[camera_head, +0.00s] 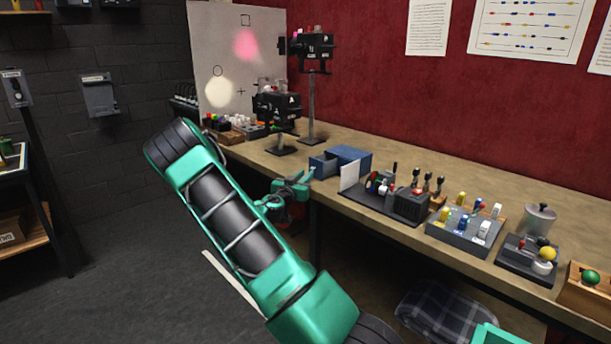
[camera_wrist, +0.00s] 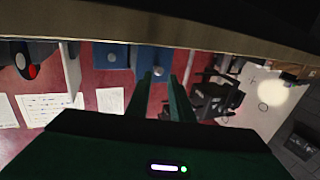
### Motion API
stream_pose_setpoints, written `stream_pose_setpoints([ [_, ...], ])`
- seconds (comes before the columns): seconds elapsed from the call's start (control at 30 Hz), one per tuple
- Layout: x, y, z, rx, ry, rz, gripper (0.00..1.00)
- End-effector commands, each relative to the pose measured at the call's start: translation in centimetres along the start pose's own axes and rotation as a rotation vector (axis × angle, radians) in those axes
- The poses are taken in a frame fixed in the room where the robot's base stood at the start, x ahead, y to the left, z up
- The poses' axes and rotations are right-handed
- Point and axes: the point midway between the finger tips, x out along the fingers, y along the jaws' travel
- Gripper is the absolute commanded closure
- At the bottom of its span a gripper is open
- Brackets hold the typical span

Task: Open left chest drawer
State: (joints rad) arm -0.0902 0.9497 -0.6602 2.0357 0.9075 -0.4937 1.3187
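A small blue chest (camera_head: 354,154) stands on the workbench near its front edge. On its left, a blue drawer-like part (camera_head: 323,163) stands out from the body and looks dark inside on top. In the wrist view, where the scene is upside down, the blue chest (camera_wrist: 111,56) shows beyond my fingers with a pale round knob near the fingertips. My gripper (camera_head: 301,178) is just in front of the chest, at the bench edge, with its fingers apart.
The workbench (camera_head: 400,153) carries a white card (camera_head: 350,175) and a dark lever panel (camera_head: 382,207) right of the chest. Black stands (camera_head: 281,149) are behind left. A button box (camera_head: 464,231) is farther right. A folded plaid cloth (camera_head: 447,311) lies below the bench.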

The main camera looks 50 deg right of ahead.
Motion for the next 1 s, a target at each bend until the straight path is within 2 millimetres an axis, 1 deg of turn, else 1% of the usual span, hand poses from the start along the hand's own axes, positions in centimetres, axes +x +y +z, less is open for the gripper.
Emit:
stream_pose_setpoints([
  [0.03, -1.1, -0.1, 0.1, -0.001, -0.002, -0.003, 0.80],
  [0.2, -4.0, -0.2, 0.1, -0.001, -0.001, -0.004, 0.80],
  [0.3, -5.3, -0.2, 0.1, -0.001, -0.001, -0.003, 0.80],
  [0.4, -6.0, -0.1, 0.1, 0.000, 0.000, -0.002, 0.80],
  [0.53, -6.5, -0.1, 0.0, -0.001, 0.001, -0.002, 0.80],
  [1.0, -6.5, -0.1, 0.1, -0.001, 0.001, -0.002, 0.80],
])
